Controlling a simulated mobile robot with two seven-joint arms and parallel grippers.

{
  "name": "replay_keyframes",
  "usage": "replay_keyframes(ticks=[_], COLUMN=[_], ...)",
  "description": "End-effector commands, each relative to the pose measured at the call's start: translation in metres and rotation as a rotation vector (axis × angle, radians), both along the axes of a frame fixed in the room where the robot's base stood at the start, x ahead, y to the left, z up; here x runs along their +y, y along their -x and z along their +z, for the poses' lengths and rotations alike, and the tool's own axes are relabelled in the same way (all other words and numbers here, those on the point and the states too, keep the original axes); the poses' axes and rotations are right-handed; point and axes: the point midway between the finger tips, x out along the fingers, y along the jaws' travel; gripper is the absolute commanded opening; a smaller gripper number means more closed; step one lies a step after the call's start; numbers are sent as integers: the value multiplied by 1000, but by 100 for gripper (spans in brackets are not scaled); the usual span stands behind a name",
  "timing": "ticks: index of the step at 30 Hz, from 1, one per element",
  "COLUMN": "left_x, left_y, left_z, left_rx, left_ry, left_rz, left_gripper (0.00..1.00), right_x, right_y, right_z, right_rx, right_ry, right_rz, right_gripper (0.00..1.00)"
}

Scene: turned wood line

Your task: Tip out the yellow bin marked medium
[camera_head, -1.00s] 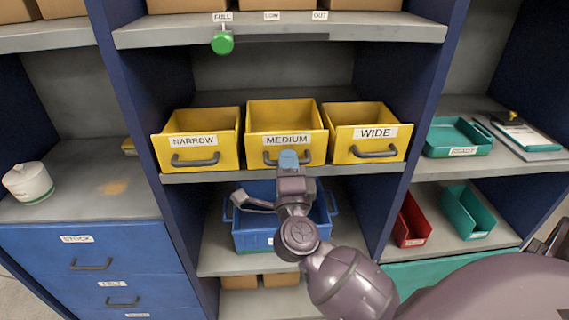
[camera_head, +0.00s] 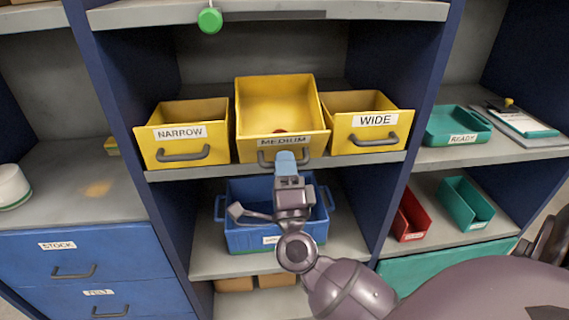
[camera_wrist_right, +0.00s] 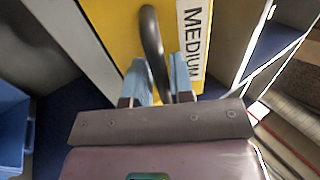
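The yellow bin marked MEDIUM (camera_head: 275,100) stands on the middle shelf between two other yellow bins. It is tipped forward, its back raised above its neighbours, and its open top faces me more. A small red thing (camera_head: 279,132) shows inside, behind the front wall. My right gripper (camera_head: 287,158) is at the bin's front handle. My left gripper is not in view.
The NARROW bin (camera_head: 183,118) and WIDE bin (camera_head: 362,107) stand close on either side. A blue tote (camera_head: 250,238) sits on the shelf below, under the gripper. A green knob (camera_head: 210,20) hangs from the upper shelf. Blue uprights flank the bay.

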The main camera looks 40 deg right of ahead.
Motion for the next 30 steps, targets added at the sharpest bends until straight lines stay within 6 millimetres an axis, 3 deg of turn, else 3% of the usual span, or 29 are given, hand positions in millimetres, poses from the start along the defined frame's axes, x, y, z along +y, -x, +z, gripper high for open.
replay_keyframes(ticks=[3,14,30], left_x=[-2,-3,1], left_y=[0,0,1], left_z=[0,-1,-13], left_rx=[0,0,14], left_ry=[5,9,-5], left_rz=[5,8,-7], left_gripper=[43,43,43], right_x=[0,2,40], right_y=[0,3,65], right_z=[0,-3,-49], right_rx=[0,0,4], right_ry=[1,1,0], right_rz=[-1,-1,0], right_gripper=[39,39,39])
